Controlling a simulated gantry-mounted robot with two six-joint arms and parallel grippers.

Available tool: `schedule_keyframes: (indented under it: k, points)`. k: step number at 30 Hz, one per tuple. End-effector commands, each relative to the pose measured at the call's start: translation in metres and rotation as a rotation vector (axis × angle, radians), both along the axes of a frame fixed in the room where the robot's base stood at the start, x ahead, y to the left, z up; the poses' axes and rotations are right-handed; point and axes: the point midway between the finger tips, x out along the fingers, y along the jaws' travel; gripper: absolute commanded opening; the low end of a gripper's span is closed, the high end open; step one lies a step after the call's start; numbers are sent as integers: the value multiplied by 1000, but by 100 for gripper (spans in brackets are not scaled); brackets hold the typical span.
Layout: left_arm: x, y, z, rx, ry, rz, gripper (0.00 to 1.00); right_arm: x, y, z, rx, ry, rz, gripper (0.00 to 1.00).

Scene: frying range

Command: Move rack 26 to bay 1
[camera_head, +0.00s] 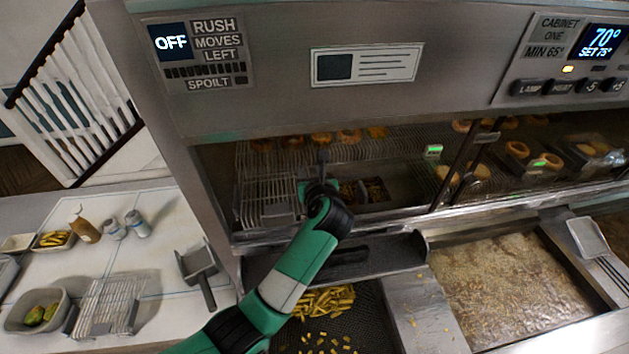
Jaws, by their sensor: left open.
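My left gripper (321,160) reaches into the left part of the heated cabinet, in front of wire shelving with golden ring-shaped food at the back. It is open, and its fingers show only small. A wire rack with grey ends (268,200) sits in the cabinet just left of the gripper, apparently apart from it. Another wire rack (107,306) lies empty on the left counter. No rack number or bay number is readable, so I cannot tell which is rack 26 or where bay 1 is. My right gripper is not in view.
A dark tray with fries (368,190) sits right of my wrist. The cabinet's right side holds trays of food behind glass (520,155). A fryer vat of bubbling oil (510,285) is at right. A scoop (197,268), bottles and tubs occupy the left counter (165,240).

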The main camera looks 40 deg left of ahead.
Motion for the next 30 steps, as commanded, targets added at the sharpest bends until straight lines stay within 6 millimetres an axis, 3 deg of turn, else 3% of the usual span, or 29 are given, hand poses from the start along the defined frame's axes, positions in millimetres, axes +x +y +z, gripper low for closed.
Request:
schedule_keyframes:
  k: [9,15,30]
  points:
    - [-42,-56,29,1,-4,-4,42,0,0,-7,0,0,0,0]
    - [-63,-81,43,2,-2,-2,42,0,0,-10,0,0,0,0]
    - [-69,-87,47,1,-1,0,42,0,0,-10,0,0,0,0]
